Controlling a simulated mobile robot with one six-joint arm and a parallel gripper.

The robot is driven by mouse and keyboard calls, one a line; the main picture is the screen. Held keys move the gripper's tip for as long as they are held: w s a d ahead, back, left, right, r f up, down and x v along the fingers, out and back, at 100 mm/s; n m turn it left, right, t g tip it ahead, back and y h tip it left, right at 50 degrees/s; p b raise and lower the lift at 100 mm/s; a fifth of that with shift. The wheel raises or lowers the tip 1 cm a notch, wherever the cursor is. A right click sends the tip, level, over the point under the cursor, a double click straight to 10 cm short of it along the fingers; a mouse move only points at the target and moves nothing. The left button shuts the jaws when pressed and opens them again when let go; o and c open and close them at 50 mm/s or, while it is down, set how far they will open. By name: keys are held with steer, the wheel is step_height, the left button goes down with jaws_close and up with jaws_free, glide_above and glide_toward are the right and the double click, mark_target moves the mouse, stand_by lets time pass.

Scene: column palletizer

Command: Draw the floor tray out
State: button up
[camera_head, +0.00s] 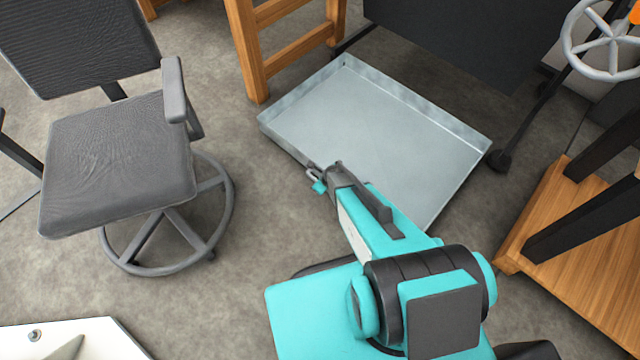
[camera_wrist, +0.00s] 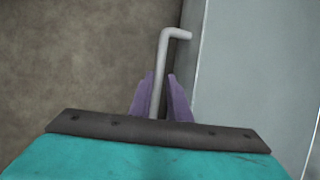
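A shallow grey metal tray (camera_head: 385,130) with low walls lies on the floor in the head view. Its side also shows at the right of the wrist view (camera_wrist: 265,70). A bent rod handle (camera_head: 313,173) stands out at the tray's near left side; in the wrist view the pale handle (camera_wrist: 163,60) rises between my fingers and hooks right. My gripper (camera_head: 326,181) is at this handle, outside the tray. In the wrist view its two purple fingers (camera_wrist: 160,95) close in narrowly on both sides of the rod.
A grey office chair (camera_head: 120,165) stands left of the tray. A wooden frame (camera_head: 250,60) and a dark panel (camera_head: 450,35) stand behind it. A caster leg (camera_head: 502,160) is near its right corner, with a wooden platform (camera_head: 575,235) farther right. Floor between chair and tray is clear.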

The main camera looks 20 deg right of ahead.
steer(key=shift+o, duration=1.3)
steer(key=shift+d, duration=0.1)
steer(key=shift+s, duration=0.1)
steer(key=shift+s+r, duration=0.1)
steer(key=v, duration=1.3)
steer(key=shift+r+p, duration=0.3)
steer(key=shift+p, duration=0.15)
